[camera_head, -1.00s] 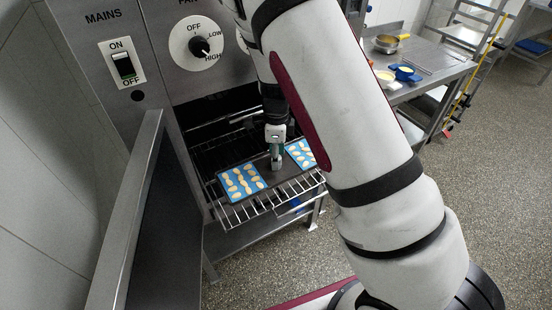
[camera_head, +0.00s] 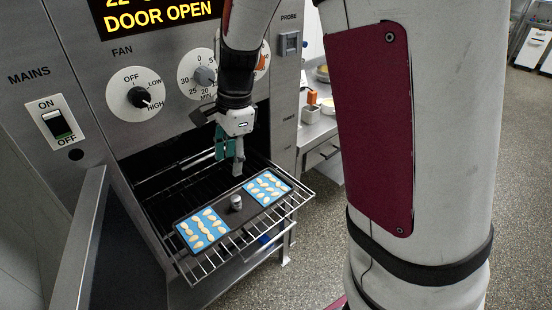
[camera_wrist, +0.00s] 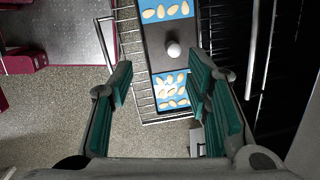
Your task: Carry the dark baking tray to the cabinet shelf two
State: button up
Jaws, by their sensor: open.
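The dark baking tray (camera_head: 252,206) lies on a wire rack pulled out of the open oven. It carries a blue mat with pale oval pieces at each end and a small light knob (camera_head: 236,202) in its bare middle. My gripper (camera_head: 230,160) is open and empty above the tray, a little behind the knob and apart from it. In the wrist view my open fingers (camera_wrist: 160,82) point towards the tray (camera_wrist: 160,66), and the knob (camera_wrist: 173,48) shows beyond them. A cabinet shelf cannot be made out.
The wire rack (camera_head: 300,193) juts from the oven front, whose door (camera_head: 75,245) stands open at the left. The display (camera_head: 160,15) reads "DOOR OPEN". A metal side table (camera_head: 318,132) with containers stands behind at the right.

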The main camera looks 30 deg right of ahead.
jog(key=s+r+n+t, duration=0.2)
jog(key=s+r+n, duration=0.4)
jog(key=s+n, duration=0.2)
jog(key=s+r+n+t+h, duration=0.1)
jog(key=s+r+n+t, duration=0.1)
jog(key=s+r+n, duration=0.5)
jog(key=s+d+n, duration=0.1)
jog(key=s+n, duration=0.1)
jog(key=s, duration=0.3)
jog(key=shift+s+r+t+h, duration=0.25)
jog(key=shift+t+h, duration=0.05)
